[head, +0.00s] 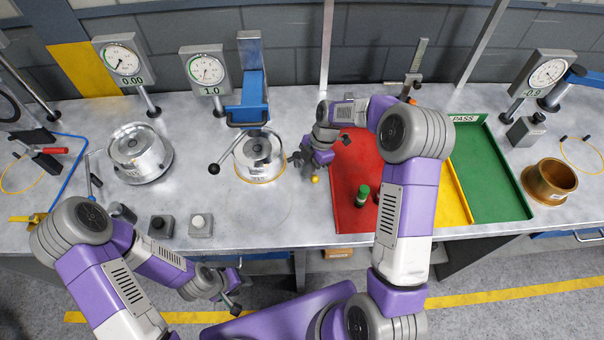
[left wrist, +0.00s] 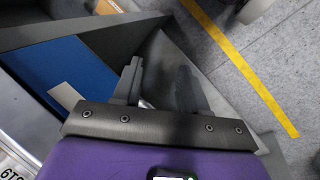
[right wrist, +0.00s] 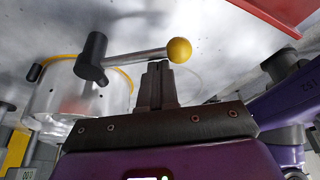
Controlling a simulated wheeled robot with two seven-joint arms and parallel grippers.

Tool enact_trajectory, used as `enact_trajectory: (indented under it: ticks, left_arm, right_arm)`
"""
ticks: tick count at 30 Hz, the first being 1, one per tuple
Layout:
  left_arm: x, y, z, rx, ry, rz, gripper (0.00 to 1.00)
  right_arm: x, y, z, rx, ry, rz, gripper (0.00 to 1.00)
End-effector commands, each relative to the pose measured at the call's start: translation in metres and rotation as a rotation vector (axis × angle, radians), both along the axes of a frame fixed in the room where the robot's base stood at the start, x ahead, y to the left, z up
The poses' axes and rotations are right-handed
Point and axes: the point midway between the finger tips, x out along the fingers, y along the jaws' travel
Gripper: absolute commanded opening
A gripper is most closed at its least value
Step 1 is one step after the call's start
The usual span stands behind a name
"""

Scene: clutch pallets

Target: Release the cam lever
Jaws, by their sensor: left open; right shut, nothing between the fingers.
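The cam lever is a thin silver rod from a black hub to a yellow ball (right wrist: 179,50), seen in the right wrist view. My left gripper (head: 233,303) is open and empty, low in front of the bench.
A black-knobbed lever (head: 214,168) sticks out left of the fixture. Another silver clutch (head: 140,150) stands further left. A red tray (head: 350,160) lies to the right, with a green PASS tray (head: 490,180) beyond. A brass cup (head: 549,181) stands far right.

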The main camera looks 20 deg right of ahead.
Motion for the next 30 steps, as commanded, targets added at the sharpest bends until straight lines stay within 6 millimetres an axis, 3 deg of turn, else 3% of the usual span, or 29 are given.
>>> enact_trajectory:
  ticks: [18, 30]
  left_arm:
    - [0.000, 0.000, -0.003, 0.000, 0.000, 0.000, 0.43]
    - [0.000, 0.000, -0.003, 0.000, 0.000, 0.000, 0.43]
  right_arm:
    - [0.012, -0.037, 0.000, 0.000, 0.000, 0.520, 0.00]
    - [0.015, -0.045, 0.000, 0.000, 0.000, 0.533, 0.00]
